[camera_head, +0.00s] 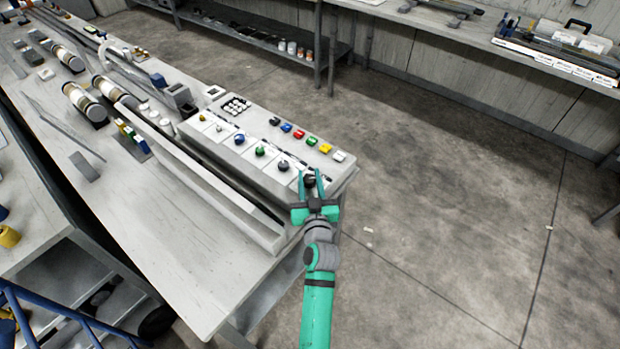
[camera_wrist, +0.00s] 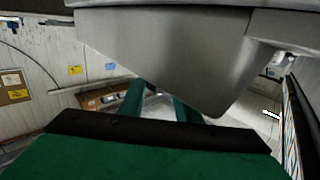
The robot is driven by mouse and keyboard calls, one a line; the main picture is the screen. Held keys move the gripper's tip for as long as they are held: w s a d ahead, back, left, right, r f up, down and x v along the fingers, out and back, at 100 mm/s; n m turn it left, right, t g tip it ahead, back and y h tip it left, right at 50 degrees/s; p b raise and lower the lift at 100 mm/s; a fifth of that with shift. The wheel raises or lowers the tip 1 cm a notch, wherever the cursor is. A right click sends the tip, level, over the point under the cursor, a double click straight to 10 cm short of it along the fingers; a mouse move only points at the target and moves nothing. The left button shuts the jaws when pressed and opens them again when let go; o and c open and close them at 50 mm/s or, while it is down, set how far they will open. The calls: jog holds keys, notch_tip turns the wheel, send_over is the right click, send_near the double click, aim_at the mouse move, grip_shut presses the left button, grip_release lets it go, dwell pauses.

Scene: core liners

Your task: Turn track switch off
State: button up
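A pale control panel (camera_head: 216,154) stands on the long white bench. Several rotary knobs run along its front, each on a white plate, and labels are too small to read. The dark knob (camera_head: 308,180) at the panel's near right end lies between the fingers of my green gripper (camera_head: 309,182). The fingers are apart, one on either side of this knob; I cannot tell whether they touch it. In the wrist view the two green fingers (camera_wrist: 160,105) also stand apart, and a large grey surface hides much of the scene. I cannot read which knob is the track switch.
Coloured buttons (camera_head: 299,134) line the panel's back edge, close to my gripper. A long pale rail (camera_head: 215,199) lies along the panel's front. Cylindrical parts (camera_head: 84,101) lie further left.

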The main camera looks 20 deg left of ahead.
jog(key=shift+w+d+n+g+y, duration=0.15)
jog(key=shift+n+g+y, duration=0.3)
jog(key=shift+y, duration=0.25)
jog(key=shift+n+y, duration=0.25)
jog(key=shift+y, duration=0.05)
jog(key=shift+n+g+y, duration=1.5)
jog(key=shift+g+y, duration=0.15)
jog(key=shift+y, duration=0.15)
jog(key=n+g+y, duration=0.2)
jog(key=g, duration=0.1)
jog(key=n+g+y, duration=0.2)
jog(key=n+g, duration=0.1)
jog(key=g, duration=0.1)
jog(key=shift+r, duration=0.1)
jog(key=n+g, duration=0.3)
jog(key=g, duration=0.1)
jog(key=n+g, duration=0.2)
jog(key=g, duration=0.2)
jog(key=shift+n+g, duration=0.3)
jog(key=shift+n, duration=0.1)
jog(key=shift+n+g, duration=0.9)
jog(key=shift+g, duration=0.5)
jog(key=shift+g+h, duration=0.3)
jog(key=shift+s+a+f+n+g, duration=0.2)
jog(key=shift+s+a+n+g, duration=0.1)
jog(key=shift+n+g, duration=0.25)
